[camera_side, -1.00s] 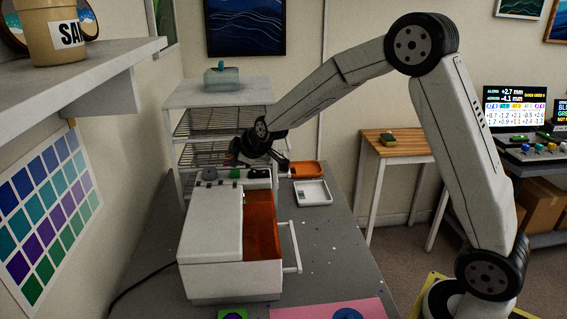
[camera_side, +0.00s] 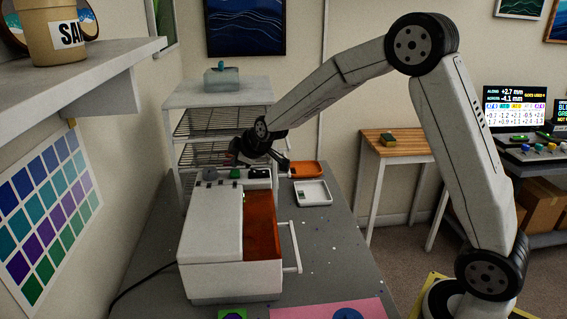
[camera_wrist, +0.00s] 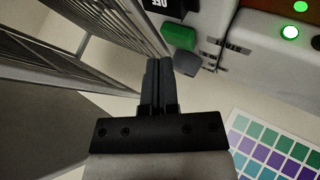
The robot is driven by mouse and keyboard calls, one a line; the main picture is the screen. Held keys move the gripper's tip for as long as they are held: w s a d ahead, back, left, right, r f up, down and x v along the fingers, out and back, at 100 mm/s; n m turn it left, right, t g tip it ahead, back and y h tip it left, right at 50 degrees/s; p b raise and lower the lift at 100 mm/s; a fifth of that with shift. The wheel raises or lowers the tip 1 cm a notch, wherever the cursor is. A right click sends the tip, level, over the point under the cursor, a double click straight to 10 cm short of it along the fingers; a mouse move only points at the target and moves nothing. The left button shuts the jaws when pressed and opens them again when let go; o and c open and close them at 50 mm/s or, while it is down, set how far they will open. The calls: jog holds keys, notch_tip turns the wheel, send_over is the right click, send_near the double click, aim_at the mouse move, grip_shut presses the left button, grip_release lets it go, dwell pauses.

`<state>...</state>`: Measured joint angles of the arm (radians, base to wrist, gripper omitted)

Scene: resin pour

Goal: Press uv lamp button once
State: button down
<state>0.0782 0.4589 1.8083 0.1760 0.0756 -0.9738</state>
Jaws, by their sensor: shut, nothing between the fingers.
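A wire rack (camera_side: 207,124) stands close behind the lamp. An orange tray (camera_side: 308,169) and a white tray (camera_side: 313,192) lie right of it. A green light (camera_wrist: 290,32) glows on the lamp. The bench right of the handle is mostly clear.

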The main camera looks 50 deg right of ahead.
aim_at(238, 173)
jog(key=shift+f, duration=0.9)
dwell(1.5)
jog(key=shift+r, duration=0.9)
jog(key=shift+r, duration=0.1)
jog(key=shift+r, duration=2.4)
jog(key=s+a+f+m+g, duration=0.1)
jog(key=s+f, duration=0.1)
jog(key=s, duration=0.2)
jog(key=s+f+m+g, duration=0.1)
jog(key=s+f, duration=0.1)
jog(key=s, duration=0.2)
jog(key=s+a+f+m+g, duration=0.1)
jog(key=s+f+m, duration=0.1)
jog(key=s, duration=0.3)
jog(key=shift+s+a+f, duration=0.1)
jog(key=shift+a+f, duration=0.25)
jog(key=s+f+m+g, duration=0.1)
jog(key=s+f+m, duration=0.1)
jog(key=s, duration=0.6)
jog(key=s+a+f+m+g, duration=0.1)
jog(key=s+f, duration=0.3)
jog(key=s, duration=0.4)
jog(key=shift+a+m+g, duration=0.3)
jog(key=shift+m+g, duration=0.4)
jog(key=shift+g, duration=0.1)
